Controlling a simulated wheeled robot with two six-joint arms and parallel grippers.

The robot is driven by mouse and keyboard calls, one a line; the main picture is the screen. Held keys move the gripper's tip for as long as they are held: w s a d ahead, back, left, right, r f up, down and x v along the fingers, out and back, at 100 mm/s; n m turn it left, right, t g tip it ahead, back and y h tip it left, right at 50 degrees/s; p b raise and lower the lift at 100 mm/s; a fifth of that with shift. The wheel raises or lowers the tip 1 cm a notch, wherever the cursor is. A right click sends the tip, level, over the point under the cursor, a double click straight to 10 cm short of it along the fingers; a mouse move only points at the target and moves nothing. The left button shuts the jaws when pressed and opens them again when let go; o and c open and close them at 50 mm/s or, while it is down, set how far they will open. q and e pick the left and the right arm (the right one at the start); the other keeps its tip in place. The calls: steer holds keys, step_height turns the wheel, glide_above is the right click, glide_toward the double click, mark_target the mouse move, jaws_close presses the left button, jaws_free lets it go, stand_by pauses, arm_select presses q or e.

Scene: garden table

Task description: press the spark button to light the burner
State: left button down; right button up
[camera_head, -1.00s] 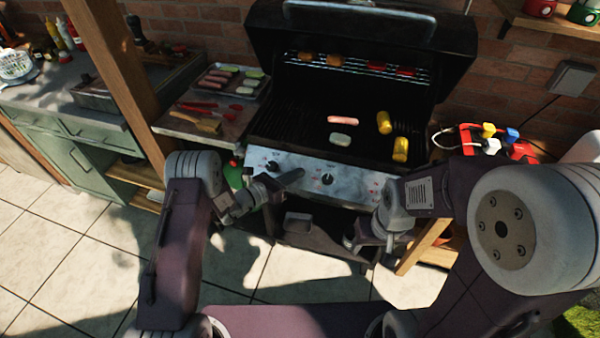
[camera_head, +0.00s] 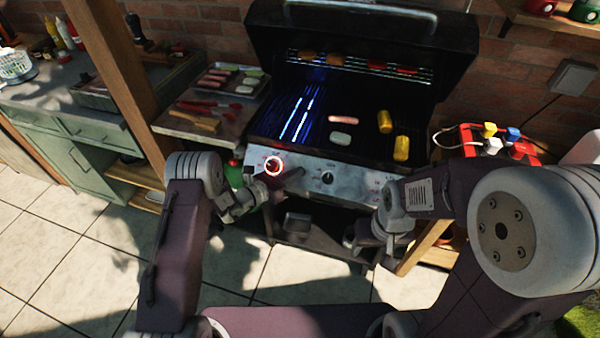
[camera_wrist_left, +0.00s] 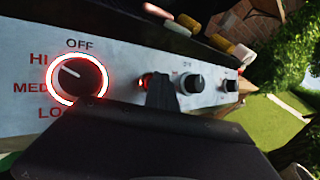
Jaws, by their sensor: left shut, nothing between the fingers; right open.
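The grill's left knob (camera_head: 273,166) has a glowing red ring; in the left wrist view the knob (camera_wrist_left: 80,78) has its pointer toward HI. Blue flames of the burner (camera_head: 297,118) show under the left part of the grate. A small red button (camera_wrist_left: 146,82) sits on the panel right of that knob, partly hidden by my finger. My left gripper (camera_head: 296,178) is shut and empty, its tip close in front of the button; I cannot tell whether it touches. My right gripper (camera_head: 358,240) is open and empty, low in front of the grill.
The panel (camera_head: 345,180) carries more knobs to the right. A sausage (camera_head: 343,119), a pale patty (camera_head: 340,138) and corn (camera_head: 401,148) lie on the grate. The side shelf (camera_head: 190,127) at left holds a tray and tongs.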

arm_select(q)
steer(key=shift+s+r+p, duration=0.3)
steer(key=shift+a, duration=0.1)
steer(key=s+r+p, duration=0.2)
steer(key=s+a+r+p, duration=0.1)
steer(key=s+r+p, duration=0.1)
steer(key=shift+a+r+p, duration=0.1)
steer(key=shift+a+p, duration=0.05)
steer(key=shift+p, duration=0.2)
stand_by(0.7)
